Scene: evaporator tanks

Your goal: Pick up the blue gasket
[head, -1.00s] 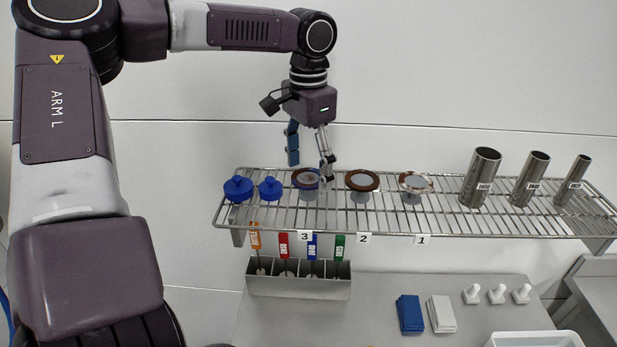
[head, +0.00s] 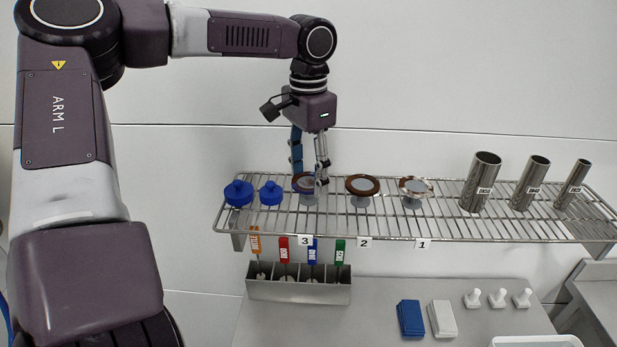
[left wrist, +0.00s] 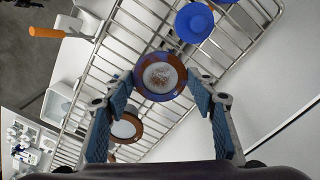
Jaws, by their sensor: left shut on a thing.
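The blue gasket (head: 303,184) is a ring with a blue-purple edge, brown band and pale centre, on the wire shelf above the label 3. In the left wrist view the gasket (left wrist: 160,77) lies between the two blue-padded fingers. My left gripper (head: 309,181) points down at the shelf and is shut on the gasket's sides; its fingers partly hide the gasket in the head view. The left gripper (left wrist: 160,82) also shows in the wrist view. My right gripper is in neither view.
On the wire shelf (head: 450,222), two blue capped parts (head: 254,192) stand left of the gasket. Two brown-rimmed rings (head: 362,184) (head: 415,186) stand to its right, then steel tubes (head: 480,182). A bin of coloured-handled tools (head: 298,290) sits below.

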